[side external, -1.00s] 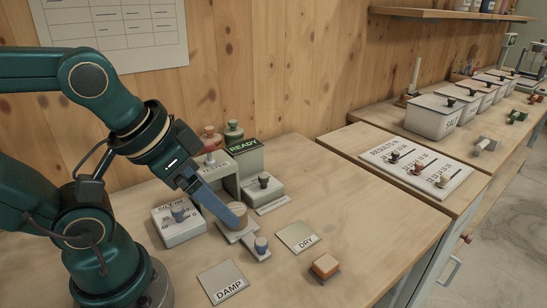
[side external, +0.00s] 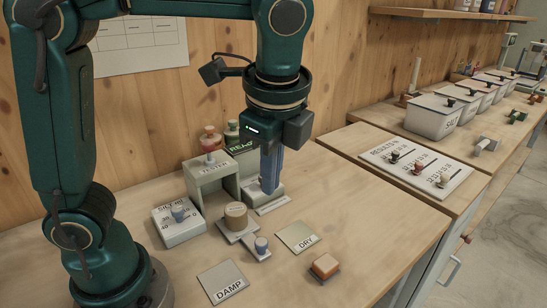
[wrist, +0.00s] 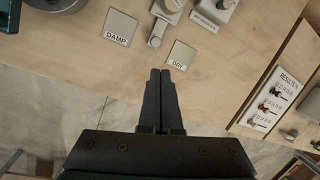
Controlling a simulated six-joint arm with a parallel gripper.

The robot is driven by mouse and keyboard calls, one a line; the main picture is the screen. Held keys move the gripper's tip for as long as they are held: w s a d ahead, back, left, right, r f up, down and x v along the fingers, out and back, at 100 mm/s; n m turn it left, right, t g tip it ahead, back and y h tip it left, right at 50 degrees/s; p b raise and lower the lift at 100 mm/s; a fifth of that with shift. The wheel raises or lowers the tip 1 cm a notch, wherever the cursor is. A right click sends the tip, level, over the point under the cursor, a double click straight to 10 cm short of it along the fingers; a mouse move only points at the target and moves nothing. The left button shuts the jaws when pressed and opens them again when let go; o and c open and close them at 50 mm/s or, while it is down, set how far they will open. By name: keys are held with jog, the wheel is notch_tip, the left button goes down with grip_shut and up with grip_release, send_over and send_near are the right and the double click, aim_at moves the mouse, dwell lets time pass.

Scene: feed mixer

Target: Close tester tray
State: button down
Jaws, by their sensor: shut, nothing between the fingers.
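The grey tester (side external: 212,172) stands open-fronted towards the back of the table. Its tray (side external: 224,237) is pulled out in front, bearing a round brown sample (side external: 236,215). A blue-topped knob (side external: 261,246) stands on the tray's handle bar, which also shows in the wrist view (wrist: 156,38). My gripper (side external: 269,190) points straight down with its blue fingers together and empty. In the side view it overlaps the area right of the tester, behind the tray. It appears apart from the tray; its exact height is unclear.
A DAMP plate (side external: 222,279) and a DRY plate (side external: 297,236) lie flat near the tray. An orange-topped block (side external: 325,266) is near the front edge. A grey knobbed box (side external: 180,222) stands left of the tray. A box with a green READY sign (side external: 241,145) is partly hidden by my gripper.

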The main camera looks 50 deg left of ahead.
aim_at(239, 214)
jog(key=w+d+f+m+g+y, duration=0.1)
jog(key=d+f+m+y, duration=0.1)
jog(key=d+f+m, duration=0.35)
jog(key=shift+n, duration=0.75)
jog(key=x, duration=0.3)
jog(key=d+x, duration=0.1)
jog(key=x, duration=0.2)
jog(key=d+x, duration=0.1)
jog(key=x, duration=0.3)
jog(key=shift+s+f, duration=0.3)
jog(key=shift+f, duration=0.05)
jog(key=a, duration=0.3)
jog(key=shift+f, duration=0.4)
jog(key=shift+a, duration=0.65)
jog(key=shift+a, duration=0.1)
jog(key=a, duration=1.1)
